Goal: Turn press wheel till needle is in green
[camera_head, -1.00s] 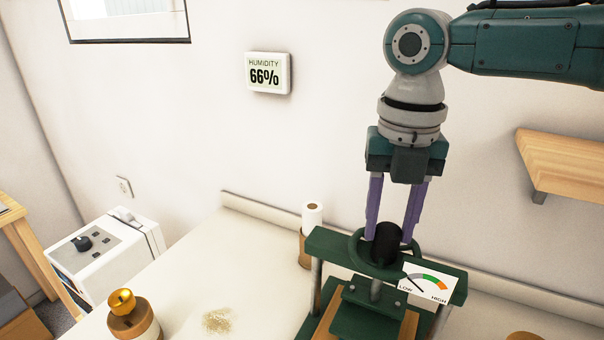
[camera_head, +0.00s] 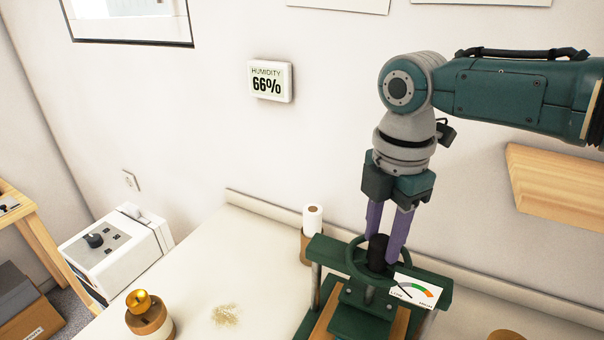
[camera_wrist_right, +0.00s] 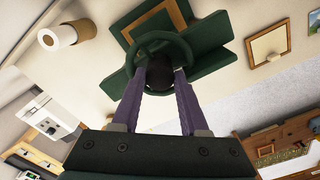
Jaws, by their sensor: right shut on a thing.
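The green press (camera_head: 340,318) stands on the bench at the lower right of the head view. Its green ring-shaped wheel (camera_head: 353,262) carries a black knob (camera_head: 378,252). My right gripper (camera_head: 383,246) points down from above, its purple fingers shut on the black knob. In the right wrist view, the fingers (camera_wrist_right: 160,78) lie either side of the dark knob (camera_wrist_right: 160,70), inside the wheel rim (camera_wrist_right: 158,39). The white gauge (camera_head: 416,291) shows a LOW-to-HIGH arc with green and orange parts; its thin needle seems to lean left, towards LOW. My left gripper is out of view.
A white device (camera_head: 118,252) stands further left. A wooden shelf (camera_head: 556,180) juts from the wall at right.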

